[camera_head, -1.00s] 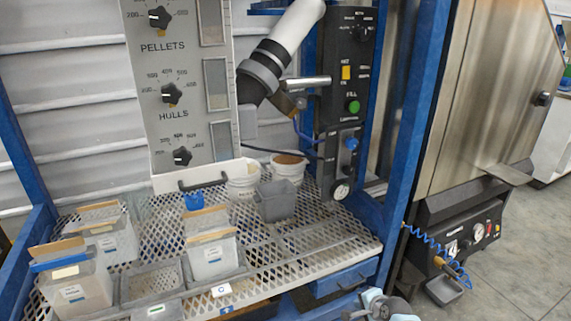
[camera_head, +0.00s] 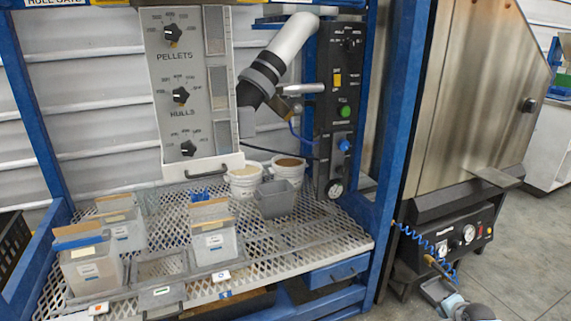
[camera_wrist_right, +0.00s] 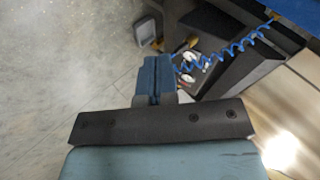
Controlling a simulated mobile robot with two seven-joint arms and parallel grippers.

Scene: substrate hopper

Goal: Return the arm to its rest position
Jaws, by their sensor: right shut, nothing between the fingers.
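My right gripper (camera_wrist_right: 156,76) shows in the right wrist view with its two blue fingers together and nothing between them. It is over the grey floor, in front of the black base unit of the steel cabinet. In the head view only a small grey-blue part of my right arm shows at the bottom edge, right of the rack. My left gripper is in neither view.
The blue-framed rack has a mesh shelf (camera_head: 287,240) with several bins, two white buckets and a grey scoop-like bin (camera_head: 275,199). A steel cabinet (camera_head: 470,110) stands right of it, with a coiled blue hose (camera_head: 425,240). The floor (camera_head: 530,270) at right is clear.

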